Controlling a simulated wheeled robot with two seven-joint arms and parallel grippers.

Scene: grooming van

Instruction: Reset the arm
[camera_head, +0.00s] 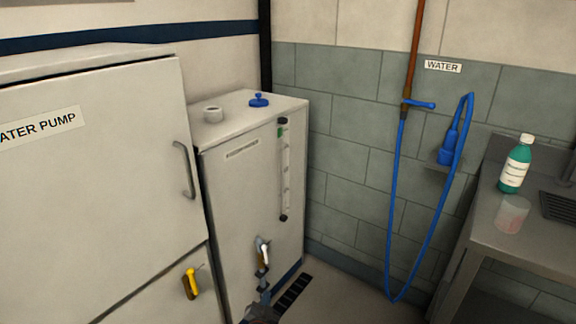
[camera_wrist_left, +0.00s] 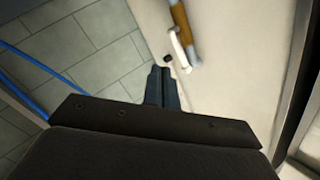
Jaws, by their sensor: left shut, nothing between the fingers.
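My left gripper (camera_head: 264,287) shows at the bottom middle of the head view, in front of the lower part of the white tank (camera_head: 235,205). Its two dark fingers (camera_wrist_left: 162,76) are together and empty in the wrist view. A tap with a white lever (camera_head: 264,252) sits on the tank front just above the gripper in the head view. In the wrist view the white lever (camera_wrist_left: 180,50) and a brass-coloured fitting (camera_wrist_left: 183,22) lie beyond the fingertips, apart from them. My right gripper is not in view.
A white water pump cabinet (camera_head: 90,180) with a yellow-handled valve (camera_head: 191,283) stands at left. A blue hose (camera_head: 393,200) hangs on the tiled wall. A steel counter (camera_head: 480,225) at right bears a green bottle (camera_head: 516,165) and a clear cup (camera_head: 511,214). Some floor shows between tank and counter.

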